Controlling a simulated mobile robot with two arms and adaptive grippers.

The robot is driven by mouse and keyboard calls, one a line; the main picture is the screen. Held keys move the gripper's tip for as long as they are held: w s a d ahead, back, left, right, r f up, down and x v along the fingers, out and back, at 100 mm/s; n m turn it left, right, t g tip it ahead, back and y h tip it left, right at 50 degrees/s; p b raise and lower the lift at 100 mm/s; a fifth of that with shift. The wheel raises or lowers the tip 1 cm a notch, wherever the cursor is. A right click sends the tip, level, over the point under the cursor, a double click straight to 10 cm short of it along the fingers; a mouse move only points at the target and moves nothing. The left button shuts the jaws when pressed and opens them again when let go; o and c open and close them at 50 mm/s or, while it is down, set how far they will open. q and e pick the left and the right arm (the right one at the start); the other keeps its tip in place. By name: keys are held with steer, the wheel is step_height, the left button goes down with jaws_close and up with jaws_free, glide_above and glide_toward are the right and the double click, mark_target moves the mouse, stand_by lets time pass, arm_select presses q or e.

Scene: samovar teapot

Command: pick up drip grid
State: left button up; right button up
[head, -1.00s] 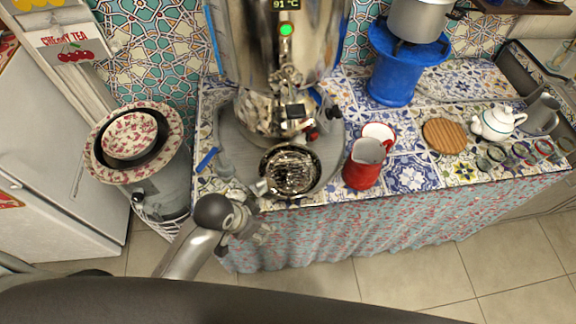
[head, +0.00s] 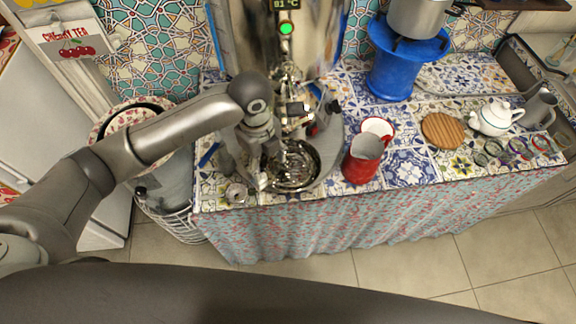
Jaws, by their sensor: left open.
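The drip grid (head: 298,168) is a round, shiny metal piece with a dark rim, at the foot of the samovar (head: 285,50) near the table's front edge. My left gripper (head: 272,172) points down at the left side of the grid, its fingers apart. The fingers overlap the grid's left edge in the picture; I cannot tell whether they touch it. My wrist and fingers hide part of the samovar's base and the grid's left part. My right gripper is out of view.
A red jug (head: 362,160) stands close to the right of the grid, with a white, red-rimmed saucer (head: 378,128) behind it. A small metal piece (head: 236,193) sits at the front left edge. A wooden round board (head: 443,130) and a white teapot (head: 494,118) are farther right.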

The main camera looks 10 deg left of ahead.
arm_select(q)
steer(key=shift+m, duration=0.3)
steer(key=f, duration=0.1)
steer(key=a+f, duration=0.1)
steer(key=f, duration=0.1)
steer(key=f+p, duration=0.1)
steer(key=f, duration=0.1)
steer(key=shift+w+a, duration=0.2)
steer(key=shift+w, duration=0.15)
steer(key=f+p, duration=0.1)
steer(key=f, duration=0.3)
steer(key=shift+a+p, duration=0.2)
steer(key=shift+p, duration=0.1)
steer(key=shift+f, duration=0.55)
steer(key=c, duration=1.2)
jaws_close()
